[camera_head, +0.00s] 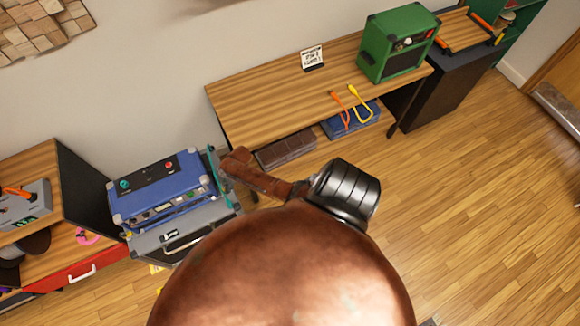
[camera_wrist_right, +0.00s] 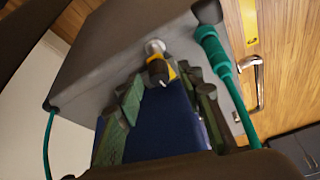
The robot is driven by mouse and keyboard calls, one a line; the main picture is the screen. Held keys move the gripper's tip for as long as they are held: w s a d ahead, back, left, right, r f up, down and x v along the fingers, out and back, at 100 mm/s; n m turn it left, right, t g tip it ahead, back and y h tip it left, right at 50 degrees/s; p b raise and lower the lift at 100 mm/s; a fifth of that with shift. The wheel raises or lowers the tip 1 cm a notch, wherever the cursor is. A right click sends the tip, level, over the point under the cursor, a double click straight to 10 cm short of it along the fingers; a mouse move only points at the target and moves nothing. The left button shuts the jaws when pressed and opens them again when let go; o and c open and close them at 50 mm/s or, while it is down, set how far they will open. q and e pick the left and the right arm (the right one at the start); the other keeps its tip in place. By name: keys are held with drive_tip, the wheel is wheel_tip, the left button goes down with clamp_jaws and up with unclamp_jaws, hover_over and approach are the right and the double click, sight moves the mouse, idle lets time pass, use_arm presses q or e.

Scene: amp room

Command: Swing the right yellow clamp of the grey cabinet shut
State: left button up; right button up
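The grey cabinet (camera_head: 205,222) stands at the left in the head view, under a blue amplifier-like box (camera_head: 165,190). A small yellow piece (camera_head: 155,268) shows at its lower left. My right gripper (camera_head: 227,165) is at the right side of these boxes, mostly hidden by its arm. In the right wrist view its fingers (camera_wrist_right: 165,85) are apart around a yellow and black piece (camera_wrist_right: 173,71) with a silver round end. I cannot tell whether this is the right clamp or whether the fingers touch it. Another yellow piece (camera_wrist_right: 250,22) lies beyond. My left gripper is out of view.
A teal bar (camera_wrist_right: 212,52) runs close beside the right gripper, near a silver handle (camera_wrist_right: 257,82). A wooden table (camera_head: 262,95) with a green amplifier (camera_head: 392,42) stands at the back. A red drawer (camera_head: 65,280) is at lower left. Floor at right is clear.

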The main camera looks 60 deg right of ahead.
drive_tip(key=n+b, duration=0.1)
drive_tip(key=n+g+b, duration=0.1)
drive_tip(key=n+b, duration=0.1)
drive_tip(key=shift+w+d+f+n+y, duration=0.1)
drive_tip(key=shift+d+f+n+y, duration=0.1)
drive_tip(key=shift+n+y, duration=0.15)
drive_tip(key=p+v, duration=0.2)
drive_tip(key=v, duration=0.6)
drive_tip(key=s+d+f+m+h+b, duration=0.1)
drive_tip(key=s+d+f+m, duration=0.1)
drive_tip(key=s+f, duration=0.45)
drive_tip(key=s+d+f+m+h, duration=0.1)
drive_tip(key=s+f+m, duration=0.25)
drive_tip(key=f, duration=0.55)
drive_tip(key=s+f+m+h, duration=0.1)
drive_tip(key=s+f, duration=0.6)
drive_tip(key=s, duration=0.2)
drive_tip(key=s+f+m+g+b, duration=0.1)
drive_tip(key=s+f+m, duration=0.1)
drive_tip(key=s+f, duration=0.4)
drive_tip(key=shift+s+d+f+h+b, duration=0.3)
drive_tip(key=shift+s+f+h, duration=0.1)
drive_tip(key=shift+s, duration=1.7)
